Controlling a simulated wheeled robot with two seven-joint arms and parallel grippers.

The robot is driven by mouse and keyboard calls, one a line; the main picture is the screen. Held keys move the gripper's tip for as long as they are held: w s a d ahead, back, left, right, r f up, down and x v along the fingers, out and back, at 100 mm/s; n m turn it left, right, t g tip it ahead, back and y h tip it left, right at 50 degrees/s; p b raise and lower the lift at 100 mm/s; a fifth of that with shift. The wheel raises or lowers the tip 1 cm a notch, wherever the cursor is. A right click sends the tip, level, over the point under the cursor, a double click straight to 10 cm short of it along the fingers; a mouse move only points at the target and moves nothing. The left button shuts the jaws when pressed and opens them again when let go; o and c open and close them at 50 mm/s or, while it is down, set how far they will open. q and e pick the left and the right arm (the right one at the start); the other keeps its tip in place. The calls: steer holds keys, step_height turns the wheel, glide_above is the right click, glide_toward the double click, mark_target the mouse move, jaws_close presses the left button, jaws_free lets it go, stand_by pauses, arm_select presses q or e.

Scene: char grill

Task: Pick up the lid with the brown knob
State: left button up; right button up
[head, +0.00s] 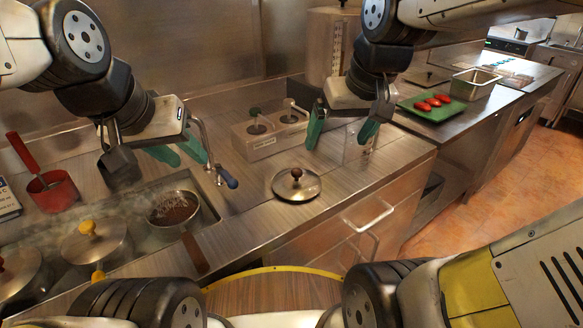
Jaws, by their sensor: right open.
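The lid with the brown knob (297,187) is a round metal lid lying knob up on the counter, in the middle of the head view. My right gripper (345,132) is open and empty, above and slightly right of the lid, with its green-padded fingers spread apart. My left gripper (184,158) is to the left of the lid, near the tap. Its green finger pads look apart, with nothing seen between them; the tap partly covers one finger.
A tap (209,153) stands between my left gripper and the lid. A pan of dark food (174,209), a red pot (54,192) and yellow-knobbed lids (95,243) are left. A condiment holder (263,148) is behind the lid. A green tray (431,110) lies right.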

steer(key=w+a+f+n+g, duration=0.25)
steer(key=w+f, duration=0.25)
steer(key=w, duration=0.4)
steer(key=n+g+h, duration=0.1)
steer(key=n+g, duration=0.1)
glide_above(298, 172)
steer(key=shift+m, duration=0.25)
step_height(298, 172, down, 8)
steer(key=shift+s+d+r, duration=0.15)
steer(key=shift+r, duration=0.1)
steer(key=shift+w+f, duration=0.2)
steer(key=shift+f, duration=0.4)
step_height(298, 172, down, 7)
steer(key=shift+w+f, duration=0.1)
steer(key=shift+f, duration=0.05)
jaws_close()
